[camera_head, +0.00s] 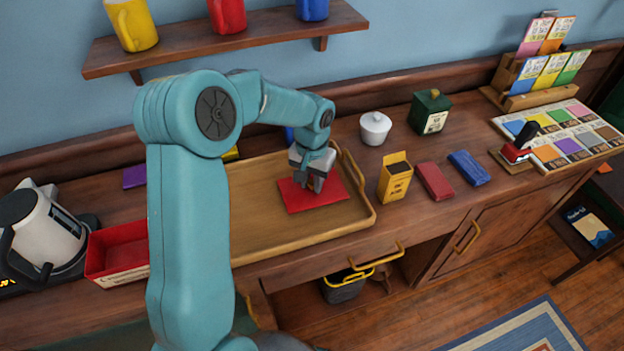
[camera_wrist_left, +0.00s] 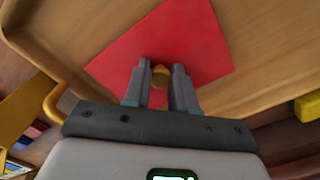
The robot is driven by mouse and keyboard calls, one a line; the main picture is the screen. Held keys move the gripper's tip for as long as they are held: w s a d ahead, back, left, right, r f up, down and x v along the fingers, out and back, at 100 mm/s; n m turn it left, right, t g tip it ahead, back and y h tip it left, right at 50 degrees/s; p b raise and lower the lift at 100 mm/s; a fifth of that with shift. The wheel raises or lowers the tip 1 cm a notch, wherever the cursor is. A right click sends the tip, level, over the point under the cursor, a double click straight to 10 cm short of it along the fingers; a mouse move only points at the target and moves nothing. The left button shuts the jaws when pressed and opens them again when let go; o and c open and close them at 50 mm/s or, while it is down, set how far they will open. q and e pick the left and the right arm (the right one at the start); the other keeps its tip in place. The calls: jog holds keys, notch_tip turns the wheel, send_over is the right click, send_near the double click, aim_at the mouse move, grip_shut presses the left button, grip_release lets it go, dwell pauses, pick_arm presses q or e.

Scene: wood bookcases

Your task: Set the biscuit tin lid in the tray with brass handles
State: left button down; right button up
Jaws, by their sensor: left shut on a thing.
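The biscuit tin lid is a flat red square (camera_head: 335,200) with a small brass-coloured knob. It is at the right part of the wooden tray with brass handles (camera_head: 262,251), inside its rim. In the left wrist view the lid (camera_wrist_left: 195,42) lies flat over the tray floor, turned at an angle to the tray. My left gripper (camera_head: 314,184) points down over the lid, shut on the knob; its fingertips (camera_wrist_left: 160,73) sit either side of it. I cannot tell whether the lid touches the tray floor. My arm hides the tray's left part. My right gripper is not in view.
A red bin (camera_head: 115,252) and a kettle (camera_head: 45,230) stand left. A shelf with mugs hangs above.

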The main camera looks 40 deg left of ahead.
aim_at(312, 183)
pick_arm(q)
jog(key=c, duration=0.9)
grip_release()
notch_tip(312, 183, up, 12)
jog(key=shift+r+p, duration=0.2)
jog(key=shift+p, duration=0.3)
jog(key=shift+f, duration=0.1)
